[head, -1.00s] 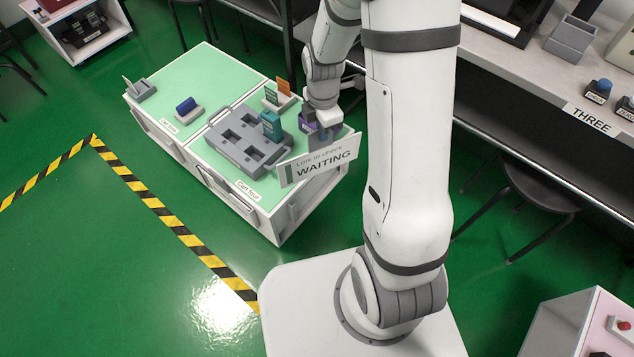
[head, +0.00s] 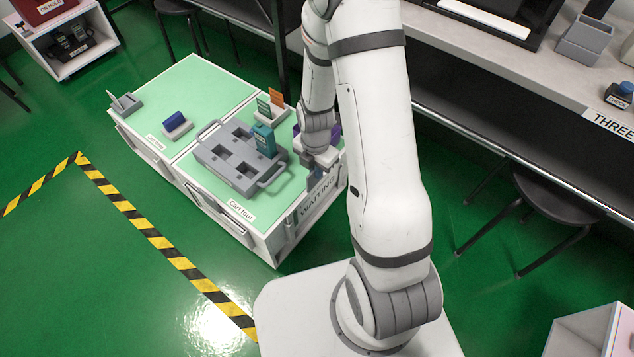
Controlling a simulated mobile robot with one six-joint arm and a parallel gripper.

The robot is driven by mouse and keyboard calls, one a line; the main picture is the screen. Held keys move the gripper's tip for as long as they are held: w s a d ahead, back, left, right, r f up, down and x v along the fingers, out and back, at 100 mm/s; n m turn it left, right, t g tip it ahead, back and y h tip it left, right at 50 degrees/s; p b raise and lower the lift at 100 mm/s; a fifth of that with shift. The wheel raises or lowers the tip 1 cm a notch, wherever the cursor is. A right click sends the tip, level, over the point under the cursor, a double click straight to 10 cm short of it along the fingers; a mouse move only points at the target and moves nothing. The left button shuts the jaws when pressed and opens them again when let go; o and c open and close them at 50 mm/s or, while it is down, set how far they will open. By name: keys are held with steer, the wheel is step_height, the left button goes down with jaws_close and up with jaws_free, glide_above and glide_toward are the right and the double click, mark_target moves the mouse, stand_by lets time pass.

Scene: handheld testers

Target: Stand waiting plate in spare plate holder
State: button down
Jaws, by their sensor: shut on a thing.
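The white waiting plate (head: 306,210), with the word WAITING partly readable, is at the near right end of cart four and slants up to the right. My gripper (head: 316,176) is over that end, pointing down and shut on the plate. My gripper hides part of the plate and its lettering. I cannot tell whether the plate's lower edge touches anything. A small grey holder with an upright plate (head: 125,103) stands at the far left of the adjoining cart. I cannot tell which holder is the spare one.
Cart four (head: 222,222) bears a grey tray (head: 240,176) with a teal tester (head: 264,140) in it. Green and orange cards (head: 270,104) stand behind. A purple thing (head: 336,133) is partly hidden by my gripper. A blue tester (head: 175,120) sits on the adjoining cart.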

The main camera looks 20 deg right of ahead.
mark_target(316, 184)
steer(key=shift+f+b, duration=0.85)
steer(key=shift+f, duration=1.7)
steer(key=c, duration=1.6)
jaws_free()
steer(key=shift+o, duration=0.2)
